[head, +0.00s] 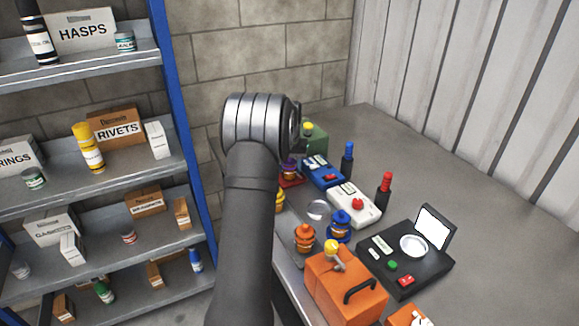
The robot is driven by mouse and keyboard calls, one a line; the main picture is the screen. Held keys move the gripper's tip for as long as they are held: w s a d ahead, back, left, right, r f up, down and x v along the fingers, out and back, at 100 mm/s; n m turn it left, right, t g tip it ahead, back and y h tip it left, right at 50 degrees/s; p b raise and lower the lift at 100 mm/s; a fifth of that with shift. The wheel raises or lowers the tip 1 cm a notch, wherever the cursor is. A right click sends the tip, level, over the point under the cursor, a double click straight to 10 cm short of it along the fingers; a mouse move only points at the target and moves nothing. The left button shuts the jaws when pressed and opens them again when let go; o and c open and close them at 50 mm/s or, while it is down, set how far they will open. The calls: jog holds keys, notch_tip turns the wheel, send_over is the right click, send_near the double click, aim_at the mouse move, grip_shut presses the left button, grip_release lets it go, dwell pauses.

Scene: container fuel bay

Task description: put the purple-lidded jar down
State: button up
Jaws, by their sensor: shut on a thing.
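A small jar with purple and orange parts (289,169) shows just right of my arm in the head view, partly hidden by it. It appears at or just above a red base (291,182); I cannot tell whether it touches it. My gripper is hidden behind my arm's thick joint and link, so its fingers and their hold do not show.
Right of the arm, the grey bench holds a blue device (323,174), a white device (354,205), an orange jar (304,239), a blue-and-orange jar (339,227), an orange case (345,290) and a black unit (405,262). Shelving (90,190) stands left. Bench at back right is clear.

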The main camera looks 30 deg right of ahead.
jog(key=o, duration=1.2)
jog(key=shift+f, duration=0.15)
jog(key=shift+c, duration=0.2)
jog(key=r, duration=0.4)
jog(key=s+r, duration=0.1)
jog(key=r, duration=0.7)
jog(key=shift+s+a+r, duration=0.15)
jog(key=shift+a, duration=0.25)
jog(key=f, duration=0.8)
jog(key=w+f, duration=0.1)
jog(key=f, duration=0.3)
jog(key=shift+w+d+f, duration=0.1)
jog(key=shift+d+f, duration=0.2)
jog(key=shift+d, duration=0.1)
notch_tip(320, 180, up, 3)
jog(key=shift+r, duration=0.75)
